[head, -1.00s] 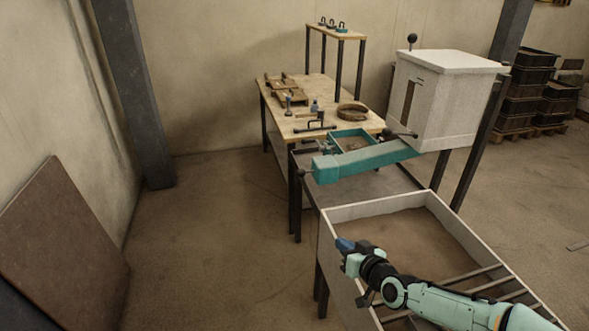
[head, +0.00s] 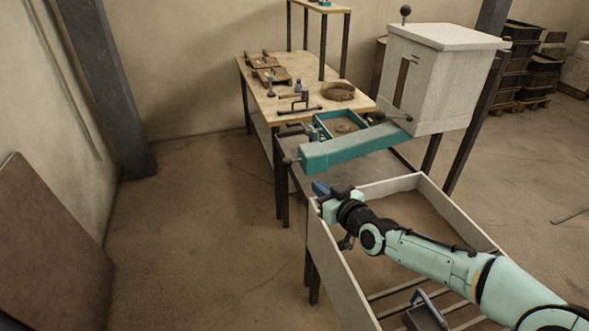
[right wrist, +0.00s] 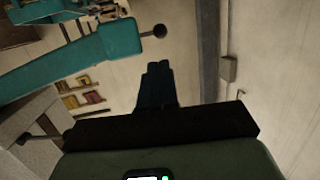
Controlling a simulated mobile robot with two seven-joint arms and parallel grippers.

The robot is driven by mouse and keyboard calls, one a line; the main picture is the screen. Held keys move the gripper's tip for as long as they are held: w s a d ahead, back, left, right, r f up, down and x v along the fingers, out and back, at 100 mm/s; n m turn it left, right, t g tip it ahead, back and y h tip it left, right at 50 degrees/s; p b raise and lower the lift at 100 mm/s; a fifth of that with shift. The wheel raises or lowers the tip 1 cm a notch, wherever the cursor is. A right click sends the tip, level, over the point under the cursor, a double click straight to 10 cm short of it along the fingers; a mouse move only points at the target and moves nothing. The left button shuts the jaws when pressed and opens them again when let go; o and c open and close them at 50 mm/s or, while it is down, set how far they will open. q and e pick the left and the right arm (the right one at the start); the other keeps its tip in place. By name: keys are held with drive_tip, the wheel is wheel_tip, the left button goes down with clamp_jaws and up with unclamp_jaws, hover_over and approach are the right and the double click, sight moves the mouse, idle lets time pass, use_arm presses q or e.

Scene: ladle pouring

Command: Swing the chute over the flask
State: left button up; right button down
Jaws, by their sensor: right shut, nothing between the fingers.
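The teal chute (head: 350,148) slopes from the pale furnace box down to the left. A dark ball knob (head: 287,161) sticks out at its free end. The teal flask (head: 342,125), an open square frame, sits behind the chute, its front edge partly hidden by it. My right gripper (head: 319,188) is shut and empty, just below and in front of the chute's free end, not touching it. In the right wrist view my shut fingers (right wrist: 159,82) point past the chute (right wrist: 70,62), with its knob (right wrist: 160,31) above the fingertips. My left gripper is out of view.
The furnace box (head: 440,75) stands at right. A pale-walled sand bin (head: 345,270) lies under my right arm, with a dark tool (head: 424,312) on its bars. A wooden bench (head: 300,95) with small tools is behind.

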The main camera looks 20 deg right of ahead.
sight(289, 164)
drive_tip(key=p+x, duration=0.4)
drive_tip(key=x, duration=0.8)
drive_tip(key=shift+w+a, duration=0.1)
drive_tip(key=shift+w, duration=0.15)
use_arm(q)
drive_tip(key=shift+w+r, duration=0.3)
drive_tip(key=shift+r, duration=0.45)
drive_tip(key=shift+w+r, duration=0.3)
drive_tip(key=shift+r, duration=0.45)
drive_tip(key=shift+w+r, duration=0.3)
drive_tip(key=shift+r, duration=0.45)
use_arm(e)
drive_tip(key=shift+w+a+f, duration=0.1)
drive_tip(key=shift+w+f, duration=0.15)
drive_tip(key=shift+w, duration=0.25)
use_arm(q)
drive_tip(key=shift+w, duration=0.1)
use_arm(e)
drive_tip(key=shift+r, duration=0.15)
